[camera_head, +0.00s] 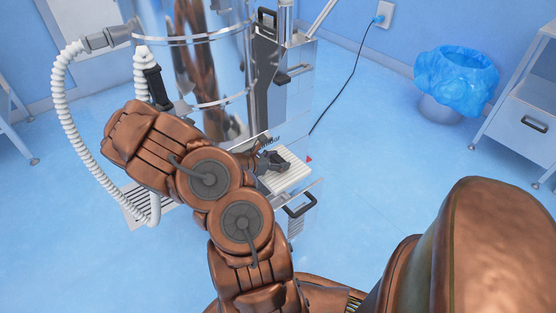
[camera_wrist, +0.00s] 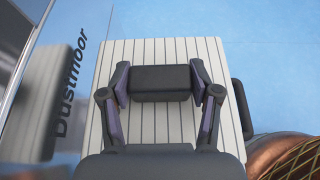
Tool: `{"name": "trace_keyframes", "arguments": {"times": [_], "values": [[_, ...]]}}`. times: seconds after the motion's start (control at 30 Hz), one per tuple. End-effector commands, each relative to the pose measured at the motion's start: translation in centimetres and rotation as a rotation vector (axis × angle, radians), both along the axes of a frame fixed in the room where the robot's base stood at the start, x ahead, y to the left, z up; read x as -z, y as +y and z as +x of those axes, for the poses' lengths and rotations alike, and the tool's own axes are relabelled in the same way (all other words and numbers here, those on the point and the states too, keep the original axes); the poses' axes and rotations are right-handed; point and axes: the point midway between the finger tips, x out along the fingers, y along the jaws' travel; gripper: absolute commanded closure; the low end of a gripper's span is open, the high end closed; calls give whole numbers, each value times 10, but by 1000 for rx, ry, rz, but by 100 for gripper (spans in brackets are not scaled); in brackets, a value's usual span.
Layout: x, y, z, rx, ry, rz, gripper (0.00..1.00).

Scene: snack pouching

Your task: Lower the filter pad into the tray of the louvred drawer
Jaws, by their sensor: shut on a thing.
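The filter pad (camera_wrist: 150,52) is an off-white, pleated slab with a dark block (camera_wrist: 162,80) on top as its grip. It also shows in the head view (camera_head: 292,178). My gripper (camera_wrist: 160,90) is shut on that dark block, one finger at each side. In the head view my gripper (camera_head: 271,160) is over the pad's far left part. The louvred drawer (camera_head: 312,205) has a black handle (camera_head: 301,206) on its front, just below the pad. The pad hides the tray inside, so I cannot tell whether it touches the tray floor.
A machine with a clear cylinder (camera_head: 185,60) and a white ribbed hose (camera_head: 65,110) stands behind and left of my arm. Its side reads "Dustmoor" (camera_wrist: 72,85). A black cable (camera_head: 345,80) runs to a wall socket. A blue-lined bin (camera_head: 455,75) stands farther right.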

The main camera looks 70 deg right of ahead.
Motion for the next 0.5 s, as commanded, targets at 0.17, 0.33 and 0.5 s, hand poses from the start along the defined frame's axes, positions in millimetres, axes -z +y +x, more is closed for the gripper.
{"name": "trace_keyframes", "arguments": {"times": [0.17,0.33,0.5], "values": [[14,0,0,1,0,0,81],[25,0,0,0,0,-1,81],[36,0,0,0,0,-1,81]]}}
